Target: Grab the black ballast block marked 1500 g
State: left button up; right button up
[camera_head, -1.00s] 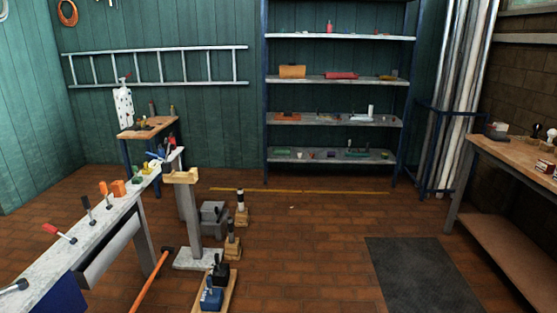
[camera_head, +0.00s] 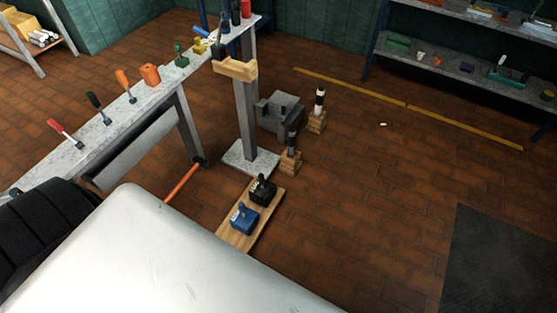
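A blue block with a knob (camera_head: 244,218) sits on the same board, nearer to me and close to the black one. Neither of my grippers shows in the head view. A large white surface and a black ribbed part fill the bottom left and cover the near end of the board.
A post on a stone-like base plate (camera_head: 250,160) stands just behind the board, with a grey block-shaped item (camera_head: 280,117) beyond. Two striped cylinders on wooden blocks stand beside it (camera_head: 317,112) (camera_head: 290,155). A narrow bench (camera_head: 100,133) with tools runs at left. Floor at right is open up to a dark mat (camera_head: 500,260).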

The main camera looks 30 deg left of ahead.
aim_at(262, 191)
jog(key=i+l+u, duration=0.15)
jog(key=i+u, duration=0.25)
jog(key=i, duration=0.2)
jog(key=i+l+u, duration=0.4)
jog(key=i, duration=0.2)
jog(key=i+l+u, duration=0.45)
jog(key=i+j, duration=0.05)
jog(key=i, duration=0.05)
